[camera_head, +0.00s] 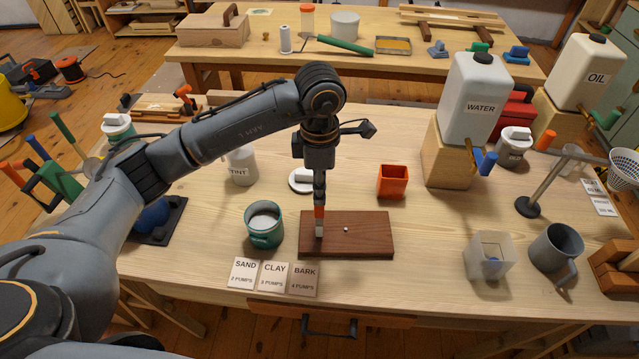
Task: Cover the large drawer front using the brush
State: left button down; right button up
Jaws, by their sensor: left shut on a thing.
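A dark brown wooden drawer front (370,238) lies flat on the workbench with a small white knob in its middle. My left gripper (319,193) points straight down over its left part and is shut on a brush (319,213). The brush is upright, with a red-orange part and a pale lower end. That end is at the left part of the drawer front; I cannot tell whether it touches. The wood I can see looks uniformly brown. A green mug (264,228) with whitish contents stands left of the drawer front. My right gripper is not in view.
Cards reading SAND, CLAY and BARK (273,276) lie in front. A white lid-like disc (301,180) and an orange cup (392,182) stand behind. A WATER jug (474,97), a translucent container (488,257) and a grey mug (556,249) are to the right.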

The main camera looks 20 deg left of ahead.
pick_arm(q)
jog(key=shift+f+b, duration=0.45)
jog(key=shift+b, duration=0.05)
dwell(0.3)
jog(key=shift+b, duration=1.2)
dwell(1.2)
